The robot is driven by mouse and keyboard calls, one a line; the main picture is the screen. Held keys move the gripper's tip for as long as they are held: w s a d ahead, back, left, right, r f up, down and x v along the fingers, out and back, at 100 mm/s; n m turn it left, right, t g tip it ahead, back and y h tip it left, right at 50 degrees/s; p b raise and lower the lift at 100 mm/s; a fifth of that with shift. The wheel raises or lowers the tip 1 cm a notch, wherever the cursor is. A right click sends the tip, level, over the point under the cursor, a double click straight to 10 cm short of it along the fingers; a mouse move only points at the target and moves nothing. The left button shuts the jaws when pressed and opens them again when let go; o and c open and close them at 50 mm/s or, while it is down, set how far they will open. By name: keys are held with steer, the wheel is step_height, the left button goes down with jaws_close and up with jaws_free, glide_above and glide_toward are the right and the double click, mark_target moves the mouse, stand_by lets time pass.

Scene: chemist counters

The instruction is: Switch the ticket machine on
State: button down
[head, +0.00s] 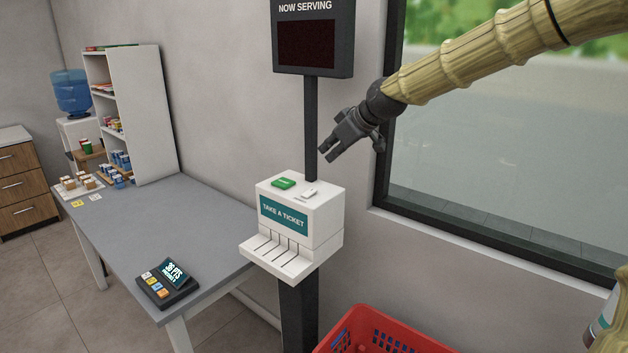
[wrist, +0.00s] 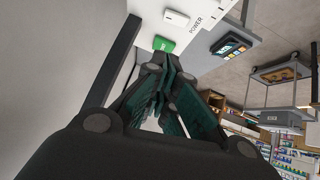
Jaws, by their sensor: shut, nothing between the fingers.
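The white ticket machine (head: 321,212) stands on a dark post, with a teal "TAKE A TICKET" panel on its front. On its top are a green button (head: 284,183) and a small white switch (head: 309,192). In the wrist view the white switch (wrist: 176,18) sits beside the word "POWER", and the green button (wrist: 164,44) is just beyond my fingertips. Above the machine a dark "NOW SERVING" display (head: 307,43) is blank. My gripper (head: 326,155) is shut and empty, above the machine's top and apart from it.
A grey table (head: 180,215) with a card terminal (head: 167,284) stands left of the machine. A red basket (head: 370,330) is below it at the front. The dark post rises behind the machine close to my gripper. A window (head: 480,150) is on the right.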

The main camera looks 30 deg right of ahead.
steer(key=p, duration=0.3)
glide_above(312, 191)
steer(key=s, duration=0.1)
steer(key=shift+a+f, duration=0.15)
steer(key=shift+f, duration=3.05)
steer(key=shift+w+f+p, duration=0.2)
steer(key=shift+f+p, duration=0.2)
steer(key=shift+f, duration=0.8)
steer(key=shift+w+f+p, duration=0.15)
steer(key=shift+f+p, duration=0.25)
steer(key=shift+f, duration=0.75)
